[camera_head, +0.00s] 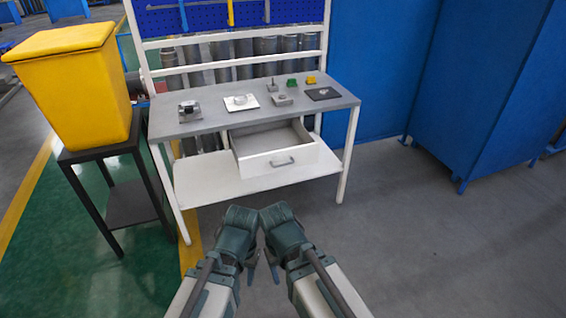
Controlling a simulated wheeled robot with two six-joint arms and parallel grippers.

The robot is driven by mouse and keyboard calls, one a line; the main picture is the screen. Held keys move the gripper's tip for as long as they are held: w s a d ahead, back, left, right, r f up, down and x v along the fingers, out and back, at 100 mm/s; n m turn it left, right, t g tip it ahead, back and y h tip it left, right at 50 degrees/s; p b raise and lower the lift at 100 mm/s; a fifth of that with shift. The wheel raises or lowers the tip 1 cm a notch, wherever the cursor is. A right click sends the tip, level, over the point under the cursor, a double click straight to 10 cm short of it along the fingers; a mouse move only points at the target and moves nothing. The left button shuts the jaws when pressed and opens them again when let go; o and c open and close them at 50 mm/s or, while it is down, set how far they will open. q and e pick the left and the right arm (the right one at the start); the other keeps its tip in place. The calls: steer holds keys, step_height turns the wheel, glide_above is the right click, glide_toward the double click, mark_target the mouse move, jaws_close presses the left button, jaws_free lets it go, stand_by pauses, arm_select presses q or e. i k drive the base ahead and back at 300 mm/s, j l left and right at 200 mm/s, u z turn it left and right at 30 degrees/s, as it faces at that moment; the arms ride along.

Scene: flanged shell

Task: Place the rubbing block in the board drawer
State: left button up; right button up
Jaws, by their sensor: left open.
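The drawer (285,162) under the workbench top is pulled out, and its visible inside looks empty. Several small items stand on the bench; I cannot tell for sure which is the rubbing block. Among them are a green block (292,83) and a yellow block (311,79) at the back right, and a grey block (281,100) nearer the front edge. My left gripper (249,272) is open and seems empty, low in front of the bench. My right gripper (274,268) is close beside it; its jaw opening is not clear. Both are well apart from the bench items.
The grey bench top (215,122) also bears a white plate (232,105), a dark fixture (188,110) and a black mat (327,97). A yellow bin (80,90) on a dark stand is left. Blue cabinets (480,90) are right. The floor (420,230) front right is clear.

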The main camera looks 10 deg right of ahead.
mark_target(253, 151)
steer(key=i+l, duration=0.5)
steer(key=l, duration=0.15)
steer(key=i+l, duration=0.5)
steer(key=l, duration=0.15)
steer(key=i+l, duration=0.45)
steer(key=l, duration=0.2)
steer(key=i+l, duration=0.5)
steer(key=l, duration=0.15)
